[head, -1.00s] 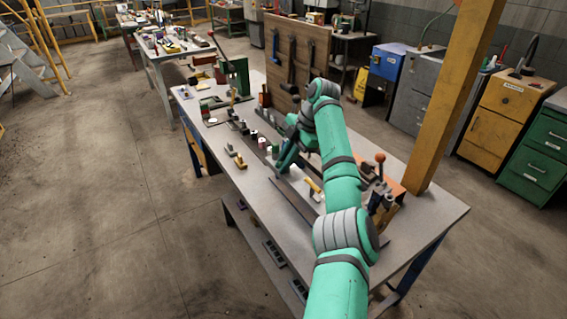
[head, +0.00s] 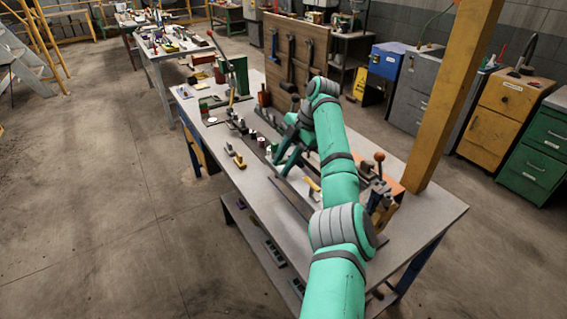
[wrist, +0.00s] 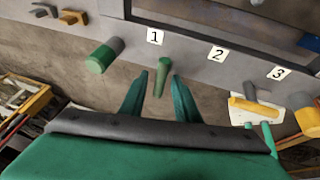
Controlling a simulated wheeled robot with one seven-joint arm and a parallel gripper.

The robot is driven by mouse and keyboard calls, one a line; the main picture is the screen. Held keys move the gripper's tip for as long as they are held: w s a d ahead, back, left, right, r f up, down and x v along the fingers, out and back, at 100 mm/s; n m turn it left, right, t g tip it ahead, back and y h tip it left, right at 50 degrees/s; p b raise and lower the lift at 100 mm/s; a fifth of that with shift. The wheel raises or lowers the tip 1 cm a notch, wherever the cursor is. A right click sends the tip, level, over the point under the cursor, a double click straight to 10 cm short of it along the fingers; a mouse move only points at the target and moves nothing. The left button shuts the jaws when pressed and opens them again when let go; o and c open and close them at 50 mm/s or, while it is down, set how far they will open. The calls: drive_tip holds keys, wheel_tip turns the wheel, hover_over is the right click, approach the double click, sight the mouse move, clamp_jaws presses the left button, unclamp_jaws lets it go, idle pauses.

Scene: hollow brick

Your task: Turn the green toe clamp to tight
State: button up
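The green bar (wrist: 162,77) near label 1, which looks like the green toe clamp's handle, stands out from the grey fixture in the wrist view. My gripper (wrist: 160,82) is open, with one finger on each side of the bar. Small gaps show between the bar and both fingers. In the head view my gripper (head: 288,160) is low over the bench, and my arm hides the green clamp. A yellow clamp (wrist: 257,107) sits by label 3 and also shows in the head view (head: 312,184).
A green-and-grey cylinder (wrist: 104,56) stands close left of my fingers. A yellow-and-grey cylinder (wrist: 304,108) is at the right. Small blocks (head: 235,155) lie on the bench (head: 262,205), whose front left surface is mostly clear.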

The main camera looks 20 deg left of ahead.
drive_tip(key=v, duration=1)
drive_tip(key=shift+d+r, duration=0.2)
drive_tip(key=shift+r, duration=0.1)
